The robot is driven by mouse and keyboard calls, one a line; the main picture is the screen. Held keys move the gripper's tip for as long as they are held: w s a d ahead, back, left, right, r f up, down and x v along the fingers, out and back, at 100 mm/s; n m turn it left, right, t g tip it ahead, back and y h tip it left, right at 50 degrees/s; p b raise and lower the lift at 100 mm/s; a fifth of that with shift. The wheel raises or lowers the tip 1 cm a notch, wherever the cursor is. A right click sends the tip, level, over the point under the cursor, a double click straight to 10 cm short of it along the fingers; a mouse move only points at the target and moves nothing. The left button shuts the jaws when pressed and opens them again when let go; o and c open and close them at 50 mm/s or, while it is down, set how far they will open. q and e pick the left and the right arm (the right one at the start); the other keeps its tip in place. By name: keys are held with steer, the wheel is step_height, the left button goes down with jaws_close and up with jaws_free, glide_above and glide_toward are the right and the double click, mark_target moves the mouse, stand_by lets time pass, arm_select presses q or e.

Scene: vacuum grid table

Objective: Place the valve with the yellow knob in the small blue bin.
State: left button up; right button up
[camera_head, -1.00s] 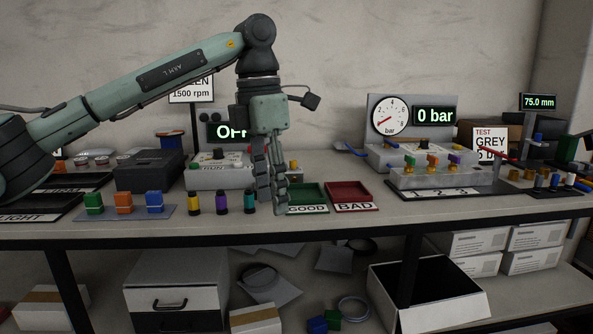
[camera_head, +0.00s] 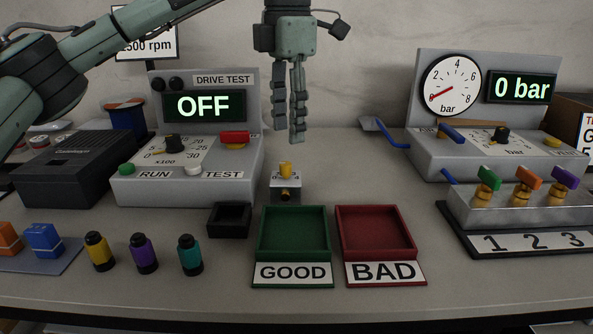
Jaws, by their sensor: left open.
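The valve with the yellow knob (camera_head: 285,187) stands upright on the table behind the green tray. It has a grey block body with a brassy port on its front. My left gripper (camera_head: 289,134) hangs pointing down above the valve in the picture, open and empty, with clear space between its fingertips and the knob. No small blue bin shows; the only small bin (camera_head: 229,233) looks black and empty, left of the green tray. My right gripper is not in view.
The green GOOD tray (camera_head: 262,251) and red BAD tray (camera_head: 348,252) are empty in front. The drive test panel (camera_head: 128,190) is left, the bar gauge panel (camera_head: 430,165) and valve rack (camera_head: 470,212) right. Several coloured cylinders (camera_head: 144,254) stand front left. Table behind the red tray is clear.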

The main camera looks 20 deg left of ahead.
mark_target(285, 163)
arm_select(q)
step_height(285, 163, down, 4)
steer(key=shift+s+a+r, duration=0.15)
steer(key=shift+r, duration=0.1)
steer(key=f, duration=0.3)
steer(key=shift+a+f+p, duration=0.2)
steer(key=shift+f+p, duration=0.05)
steer(key=shift+p, duration=0.05)
steer(key=shift+w+f, duration=0.2)
steer(key=c, duration=0.8)
jaws_close()
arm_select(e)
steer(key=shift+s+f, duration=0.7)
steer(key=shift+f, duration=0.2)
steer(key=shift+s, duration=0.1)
